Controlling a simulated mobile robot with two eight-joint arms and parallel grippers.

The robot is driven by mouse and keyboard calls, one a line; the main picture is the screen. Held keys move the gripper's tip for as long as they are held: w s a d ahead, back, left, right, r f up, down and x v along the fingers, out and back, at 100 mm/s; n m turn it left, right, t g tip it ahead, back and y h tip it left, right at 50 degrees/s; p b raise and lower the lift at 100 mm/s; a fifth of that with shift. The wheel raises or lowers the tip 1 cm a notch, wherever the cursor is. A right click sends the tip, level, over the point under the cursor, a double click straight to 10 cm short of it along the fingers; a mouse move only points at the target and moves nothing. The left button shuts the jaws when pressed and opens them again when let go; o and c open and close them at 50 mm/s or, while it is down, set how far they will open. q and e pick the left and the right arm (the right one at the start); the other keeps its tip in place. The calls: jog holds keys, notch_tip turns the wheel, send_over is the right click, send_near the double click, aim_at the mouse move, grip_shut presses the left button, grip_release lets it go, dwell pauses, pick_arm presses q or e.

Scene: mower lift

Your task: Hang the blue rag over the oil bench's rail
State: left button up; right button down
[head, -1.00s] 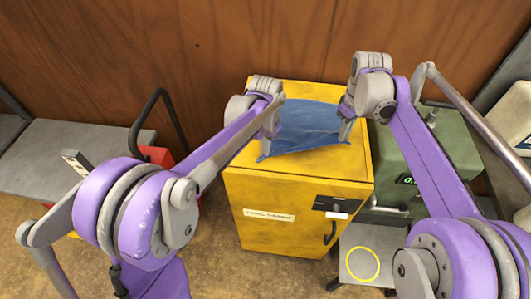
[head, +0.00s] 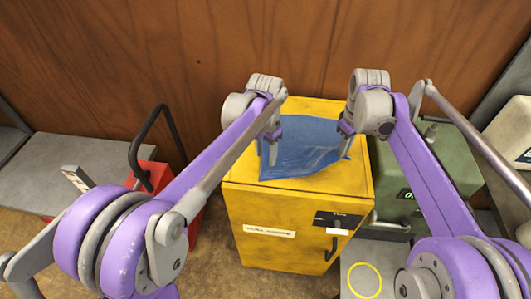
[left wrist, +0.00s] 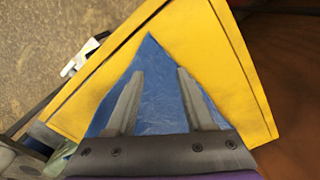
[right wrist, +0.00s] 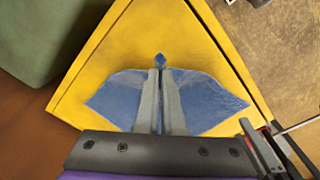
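The blue rag (head: 305,145) lies spread on top of the yellow cabinet (head: 275,205); it also shows in the left wrist view (left wrist: 160,95) and the right wrist view (right wrist: 205,98). My left gripper (head: 267,160) points down at the rag's left part; in the left wrist view its fingers (left wrist: 155,88) are apart with the cloth showing between them. My right gripper (head: 346,147) is at the rag's right part. In the right wrist view its fingers (right wrist: 160,80) are closed together on a fold, with a small blue tip showing past them. I cannot identify the oil bench's rail.
A green machine (head: 425,155) with a digital display stands close to the cabinet's right. A grey bench (head: 85,165) and a red object (head: 150,178) with a dark curved handle are at left. A grey plate with a yellow ring (head: 364,280) is at front right. A wooden wall rises behind.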

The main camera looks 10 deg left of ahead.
aim_at(265, 170)
pick_arm(q)
jog(key=shift+o, duration=1.3)
notch_tip(265, 170, up, 5)
notch_tip(265, 170, down, 10)
